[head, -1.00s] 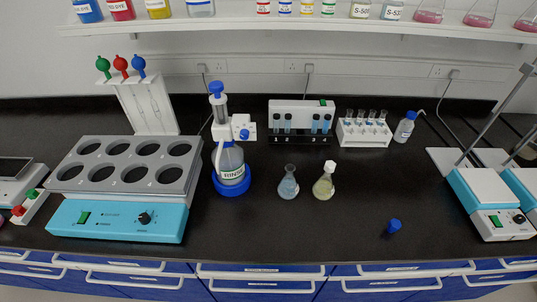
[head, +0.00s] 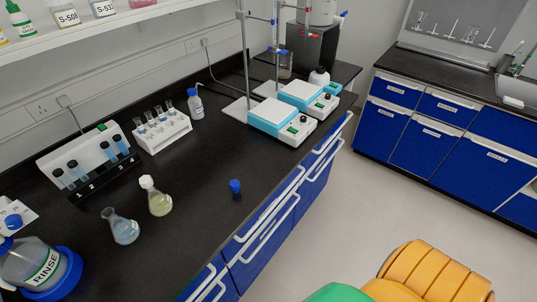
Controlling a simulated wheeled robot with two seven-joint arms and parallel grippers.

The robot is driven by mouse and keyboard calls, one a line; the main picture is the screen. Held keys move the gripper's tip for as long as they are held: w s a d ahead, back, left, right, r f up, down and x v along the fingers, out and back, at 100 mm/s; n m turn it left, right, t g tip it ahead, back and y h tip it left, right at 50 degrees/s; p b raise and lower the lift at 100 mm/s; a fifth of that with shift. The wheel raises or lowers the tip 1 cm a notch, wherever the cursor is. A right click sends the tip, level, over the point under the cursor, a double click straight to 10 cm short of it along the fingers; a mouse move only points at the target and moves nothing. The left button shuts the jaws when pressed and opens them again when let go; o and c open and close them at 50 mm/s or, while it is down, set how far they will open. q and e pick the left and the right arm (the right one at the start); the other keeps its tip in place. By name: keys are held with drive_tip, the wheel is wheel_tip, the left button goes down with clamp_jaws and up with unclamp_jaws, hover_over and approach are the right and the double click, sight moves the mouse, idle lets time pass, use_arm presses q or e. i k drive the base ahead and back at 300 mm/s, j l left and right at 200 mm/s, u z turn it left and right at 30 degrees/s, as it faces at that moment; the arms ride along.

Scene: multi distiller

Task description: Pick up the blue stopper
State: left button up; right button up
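The blue stopper (head: 235,186) lies on the black bench top (head: 200,215), close to the front edge. It stands apart from the other items, to the right of two flasks. Neither of my grippers shows in the head view.
A flask with a white stopper (head: 157,199) and an open flask of bluish liquid (head: 122,227) stand left of it. A rinse bottle (head: 35,265) is at the lower left. A tube rack (head: 161,130) and hotplates (head: 283,119) stand behind. Bench around the stopper is clear.

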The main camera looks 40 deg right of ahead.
sight(234, 185)
drive_tip(key=z, duration=0.7)
drive_tip(key=u, duration=1.1)
drive_tip(key=z, duration=1.1)
